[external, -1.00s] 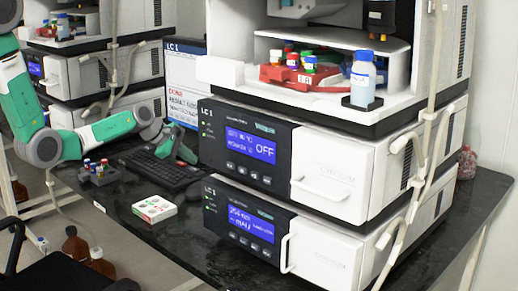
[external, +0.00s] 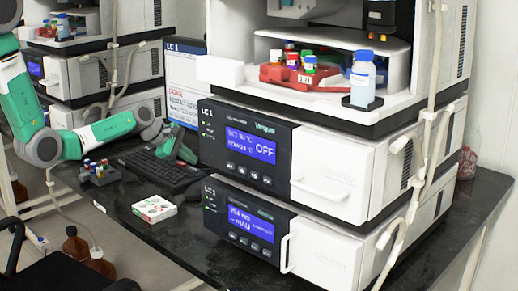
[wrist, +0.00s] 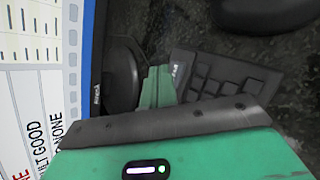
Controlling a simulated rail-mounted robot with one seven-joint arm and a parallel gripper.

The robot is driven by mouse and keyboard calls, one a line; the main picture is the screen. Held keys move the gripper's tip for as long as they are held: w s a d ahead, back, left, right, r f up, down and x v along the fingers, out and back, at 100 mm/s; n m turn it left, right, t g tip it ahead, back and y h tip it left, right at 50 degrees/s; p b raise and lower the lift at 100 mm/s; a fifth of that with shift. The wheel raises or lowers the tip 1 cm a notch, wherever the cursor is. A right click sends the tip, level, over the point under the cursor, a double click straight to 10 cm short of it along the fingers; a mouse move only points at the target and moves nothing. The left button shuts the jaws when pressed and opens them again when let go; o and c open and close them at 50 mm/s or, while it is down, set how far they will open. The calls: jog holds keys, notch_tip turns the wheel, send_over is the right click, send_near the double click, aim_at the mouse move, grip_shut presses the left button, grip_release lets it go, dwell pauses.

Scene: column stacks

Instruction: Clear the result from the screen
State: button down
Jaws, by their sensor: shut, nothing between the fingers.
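The LC 1 monitor (external: 180,85) stands behind the keyboard, with red and dark text on its screen, partly hidden by my arm. The wrist view shows the screen (wrist: 35,100) sideways at the left, with part of the text reading "GOOD". The black keyboard (external: 168,175) lies on the bench in front of the monitor. In the wrist view the keyboard (wrist: 220,78) is just right of the fingertips. My gripper (wrist: 157,88) is shut and empty, pointing down by the keyboard's monitor-side end. I cannot tell whether it touches a key. It also shows in the external view (external: 172,155).
A vial rack (external: 98,173) and a white box (external: 154,208) sit left and front of the keyboard. Stacked LC modules (external: 240,150) stand close on the right, with a red vial tray (external: 300,77) and a bottle (external: 363,80) above. Dark bench (external: 190,245) is clear in front.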

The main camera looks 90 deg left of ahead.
aim_at(190, 169)
jog(key=shift+f, duration=0.15)
jog(key=shift+f, duration=0.25)
jog(key=shift+f, duration=0.45)
dwell(0.4)
jog(key=shift+r, duration=0.1)
jog(key=shift+r+p, duration=0.75)
jog(key=shift+p, duration=0.1)
notch_tip(190, 169, up, 5)
jog(key=p, duration=0.5)
